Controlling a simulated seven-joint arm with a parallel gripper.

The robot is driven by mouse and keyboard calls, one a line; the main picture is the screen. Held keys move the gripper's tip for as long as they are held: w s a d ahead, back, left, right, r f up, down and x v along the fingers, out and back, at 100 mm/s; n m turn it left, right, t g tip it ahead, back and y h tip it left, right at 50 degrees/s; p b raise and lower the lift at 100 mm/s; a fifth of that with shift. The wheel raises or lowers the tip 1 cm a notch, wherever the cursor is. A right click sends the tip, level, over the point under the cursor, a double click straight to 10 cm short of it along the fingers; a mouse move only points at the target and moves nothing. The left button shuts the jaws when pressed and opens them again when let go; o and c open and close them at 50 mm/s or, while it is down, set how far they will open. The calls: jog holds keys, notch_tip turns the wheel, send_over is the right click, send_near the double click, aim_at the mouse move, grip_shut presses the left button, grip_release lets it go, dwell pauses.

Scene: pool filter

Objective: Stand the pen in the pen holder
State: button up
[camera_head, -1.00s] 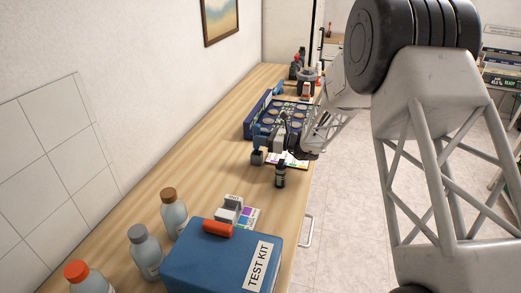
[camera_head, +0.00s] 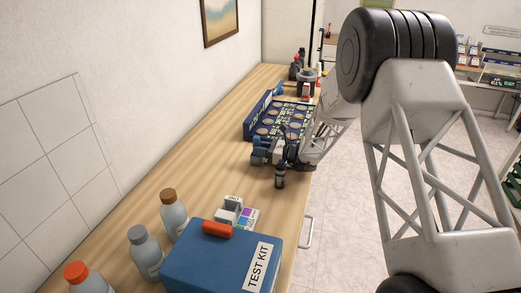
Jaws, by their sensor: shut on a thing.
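The pen holder, a small dark cup seen clearly a second ago, is now mostly hidden by my gripper at the same spot. I cannot tell whether the pen is above, inside or beside the cup.
A dark bottle (camera_head: 280,177) stands close in front of my gripper. Behind is a blue tray (camera_head: 250,126) with round items. Nearer are a blue test kit box (camera_head: 215,262), a red cylinder (camera_head: 218,230) and capped bottles (camera_head: 173,215). Bare wood (camera_head: 215,170) lies to the left.

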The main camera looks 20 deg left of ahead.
jog(key=shift+f, duration=0.1)
jog(key=o, duration=1)
jog(key=shift+c, duration=0.2)
jog(key=shift+d, duration=0.15)
jog(key=d, duration=1.1)
jog(key=shift+d, duration=0.35)
